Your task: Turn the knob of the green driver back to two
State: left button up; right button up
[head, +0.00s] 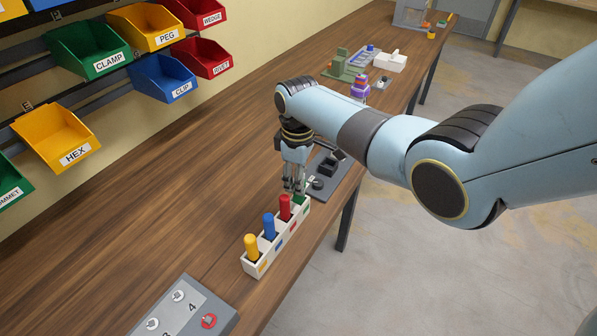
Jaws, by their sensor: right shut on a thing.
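A white rack (250,266) holds upright drivers with yellow (252,246), blue (269,226) and red (285,207) handles. My right gripper (294,190) points down at the rack's far end, just behind the red handle. It is shut on the green driver (301,201), of which only a little green shows at the fingertips, in or just over the end place. The rest of the green driver is hidden by the fingers, and no knob or number on it can be made out. My left gripper is out of view.
A grey panel (324,185) with dark parts lies just behind my right gripper. Another grey panel (228,325) with numbers and a red mark is at the bottom. Labelled bins, such as the HEX bin (55,135), hang at the left. The bench's left middle is clear.

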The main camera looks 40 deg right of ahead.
jog(key=shift+s+d+f, duration=0.1)
jog(key=shift+s+f, duration=0.05)
jog(key=shift+s, duration=0.05)
jog(key=shift+o, duration=0.4)
jog(key=n, duration=0.5)
jog(key=shift+s, duration=0.1)
jog(key=shift+n, duration=0.3)
jog(key=n, duration=0.5)
jog(key=shift+n, duration=0.4)
